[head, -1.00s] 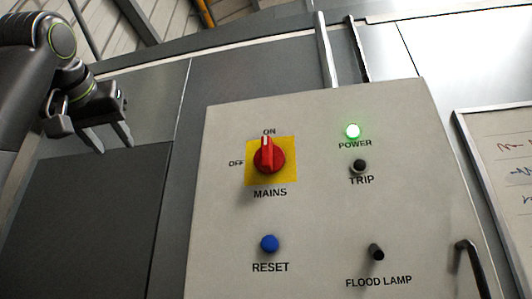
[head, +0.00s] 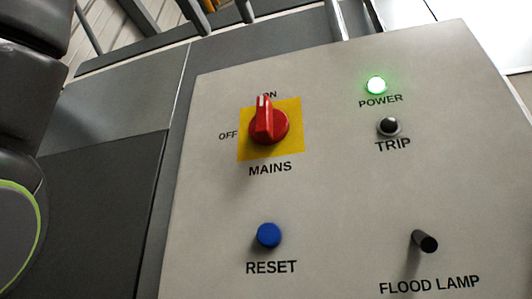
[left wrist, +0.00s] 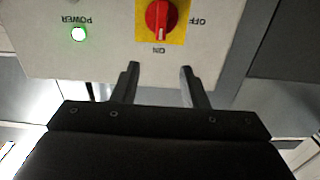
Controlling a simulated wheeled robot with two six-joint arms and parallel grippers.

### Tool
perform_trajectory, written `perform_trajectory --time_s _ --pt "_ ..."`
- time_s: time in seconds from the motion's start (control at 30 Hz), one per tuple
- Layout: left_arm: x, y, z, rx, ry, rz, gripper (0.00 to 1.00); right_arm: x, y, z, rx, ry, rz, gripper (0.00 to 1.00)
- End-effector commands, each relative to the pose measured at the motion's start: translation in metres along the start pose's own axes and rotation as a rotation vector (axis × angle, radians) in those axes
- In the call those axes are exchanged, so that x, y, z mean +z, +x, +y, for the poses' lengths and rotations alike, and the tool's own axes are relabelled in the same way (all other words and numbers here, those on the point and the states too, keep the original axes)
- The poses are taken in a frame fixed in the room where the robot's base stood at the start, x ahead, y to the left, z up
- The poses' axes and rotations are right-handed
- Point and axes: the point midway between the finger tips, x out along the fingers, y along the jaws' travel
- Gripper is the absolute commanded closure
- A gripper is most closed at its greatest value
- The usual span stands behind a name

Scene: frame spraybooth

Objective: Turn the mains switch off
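The mains switch (head: 268,124) is a red rotary knob on a yellow plate on the grey panel. Its white-marked end points up at ON; OFF is printed to its left. It also shows upside down in the left wrist view (left wrist: 160,17), pointing at ON. My left gripper (left wrist: 156,75) is open and empty, its two fingers apart and pointing at the panel. It is on the ON side of the knob, not touching it. My right gripper is not in view.
The panel (head: 335,190) also carries a lit green POWER lamp (head: 376,85), a black TRIP button (head: 389,126), a blue RESET button (head: 269,235) and a protruding FLOOD LAMP toggle (head: 425,242). The space in front of the knob looks clear.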

Motion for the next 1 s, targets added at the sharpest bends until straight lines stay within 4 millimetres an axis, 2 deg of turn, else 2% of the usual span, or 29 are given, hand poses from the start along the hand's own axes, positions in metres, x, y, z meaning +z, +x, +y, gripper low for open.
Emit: perform_trajectory --time_s 0.2,0.3,0.4,0.63,1.0 --pt "-0.005 0.036 -0.001 -0.001 -0.001 -0.003 0.60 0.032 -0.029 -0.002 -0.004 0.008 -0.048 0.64" --pt "-0.005 0.053 -0.001 0.000 0.000 -0.004 0.60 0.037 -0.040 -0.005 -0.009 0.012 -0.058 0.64" --pt "-0.005 0.068 -0.001 0.000 0.000 -0.003 0.60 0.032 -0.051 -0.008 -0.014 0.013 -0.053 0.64" --pt "-0.005 0.098 -0.001 0.000 -0.001 -0.003 0.60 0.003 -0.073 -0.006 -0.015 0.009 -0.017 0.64" --pt "-0.005 0.135 -0.001 -0.001 -0.001 -0.002 0.60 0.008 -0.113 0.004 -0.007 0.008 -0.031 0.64"
